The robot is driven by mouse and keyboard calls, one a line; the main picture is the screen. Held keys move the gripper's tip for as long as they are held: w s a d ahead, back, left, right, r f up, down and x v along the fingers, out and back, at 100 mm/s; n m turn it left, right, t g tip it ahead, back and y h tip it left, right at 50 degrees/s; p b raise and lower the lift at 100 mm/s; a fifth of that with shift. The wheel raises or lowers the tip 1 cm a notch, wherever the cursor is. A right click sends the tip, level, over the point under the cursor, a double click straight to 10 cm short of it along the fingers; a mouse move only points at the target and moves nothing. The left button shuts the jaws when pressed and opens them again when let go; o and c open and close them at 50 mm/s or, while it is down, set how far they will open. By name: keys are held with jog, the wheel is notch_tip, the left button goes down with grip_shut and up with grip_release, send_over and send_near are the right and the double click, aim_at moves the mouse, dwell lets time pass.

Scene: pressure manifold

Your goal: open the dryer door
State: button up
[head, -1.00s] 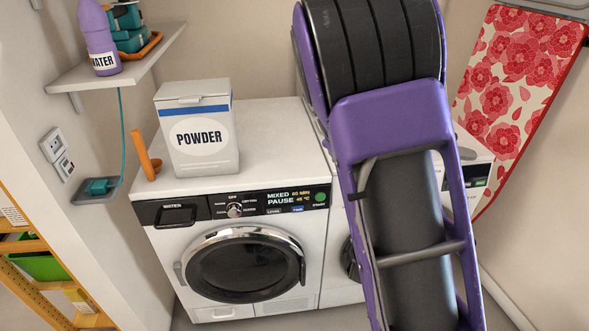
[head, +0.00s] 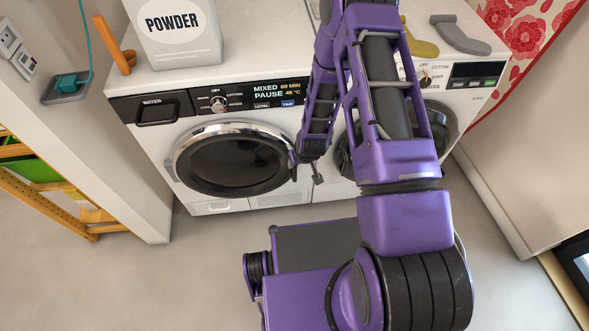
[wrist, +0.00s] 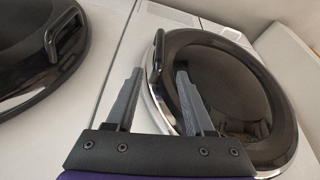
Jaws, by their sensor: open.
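The left white machine has a "WATER" drawer and appears to be the dryer (head: 136,140). Its round dark door (head: 232,163) has a chrome rim and looks shut; this door also shows at right in the wrist view (wrist: 235,85). A black door handle (wrist: 158,50) stands at the rim's left there. My gripper (wrist: 160,72) is open, one finger on each side of the handle's line, the right one over the door glass. Contact cannot be told. In the head view my gripper (head: 305,168) is at the door's right edge, where it hides the handle.
A second machine (head: 470,98) with a dark door (head: 440,125) stands close on the right, partly behind my arm. A powder box (head: 180,30) and an orange object (head: 117,48) stand on top of the left machine. The floor (head: 150,280) before it is clear at left.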

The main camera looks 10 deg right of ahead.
aim_at(296, 167)
jog(key=b+x, duration=0.1)
jog(key=x, duration=1)
jog(key=shift+w+b, duration=0.1)
jog(key=shift+b, duration=0.3)
grip_shut()
dwell(0.7)
